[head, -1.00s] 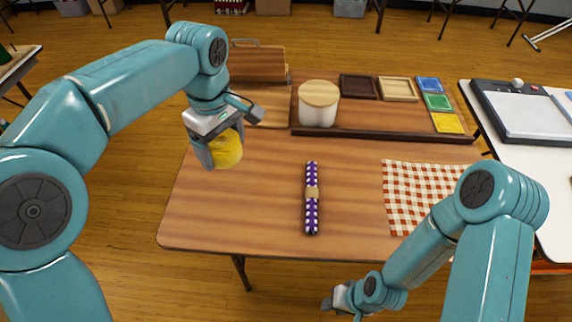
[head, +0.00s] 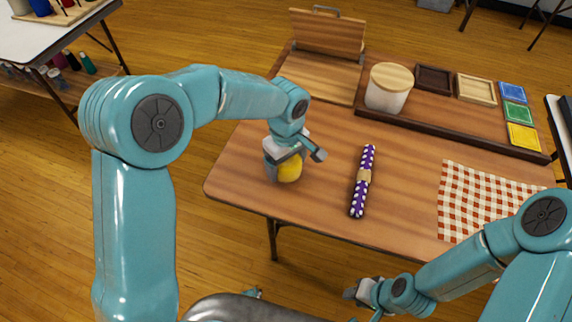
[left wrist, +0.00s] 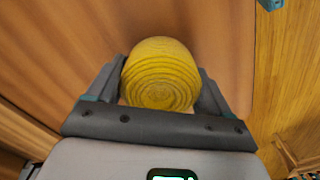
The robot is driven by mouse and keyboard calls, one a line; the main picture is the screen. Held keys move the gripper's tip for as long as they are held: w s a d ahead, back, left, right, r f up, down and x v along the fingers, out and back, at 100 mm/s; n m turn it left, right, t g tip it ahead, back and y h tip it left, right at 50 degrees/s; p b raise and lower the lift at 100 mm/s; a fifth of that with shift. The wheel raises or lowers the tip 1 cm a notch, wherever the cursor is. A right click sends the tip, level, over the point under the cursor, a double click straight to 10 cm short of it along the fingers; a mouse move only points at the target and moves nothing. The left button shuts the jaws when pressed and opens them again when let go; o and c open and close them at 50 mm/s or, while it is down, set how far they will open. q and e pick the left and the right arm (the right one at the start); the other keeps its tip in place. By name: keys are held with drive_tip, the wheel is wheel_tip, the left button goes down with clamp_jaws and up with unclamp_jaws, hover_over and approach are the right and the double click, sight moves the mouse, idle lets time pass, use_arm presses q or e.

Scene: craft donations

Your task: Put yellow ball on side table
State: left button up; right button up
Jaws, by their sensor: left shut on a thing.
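The yellow ball (head: 290,170) is held in my left gripper (head: 281,168) over the left part of the wooden-topped table (head: 245,165). In the left wrist view the ridged yellow ball (left wrist: 161,73) sits between the two dark fingers of the left gripper (left wrist: 159,88), which are shut on it. A white-topped table (head: 62,32) stands at the upper left, apart from the wooden one. Another table (head: 562,140) is cut off at the right edge. My right gripper (head: 357,291) is low, in front of the wooden table; its fingers are too small to read.
A purple dotted roll (head: 366,158) lies right of the ball. Behind are a lidded white jar (head: 386,98), a dark tray (head: 450,133) and a hinged wooden board (head: 327,32). A checked cloth (head: 485,195) lies at right. Bare floor (head: 200,45) separates the left tables.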

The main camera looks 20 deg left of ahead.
use_arm(q)
drive_tip(key=shift+w+f, duration=0.2)
drive_tip(key=shift+f, duration=0.45)
drive_tip(key=shift+s+r, duration=0.15)
drive_tip(key=shift+s, duration=0.05)
drive_tip(key=o, duration=0.9)
drive_tip(key=shift+w+f, duration=0.15)
drive_tip(key=shift+f, duration=0.1)
drive_tip(key=shift+r, duration=0.1)
drive_tip(key=shift+r, duration=0.25)
wheel_tip(320, 180, up, 12)
drive_tip(key=shift+f+p, duration=0.1)
drive_tip(key=shift+p, duration=0.6)
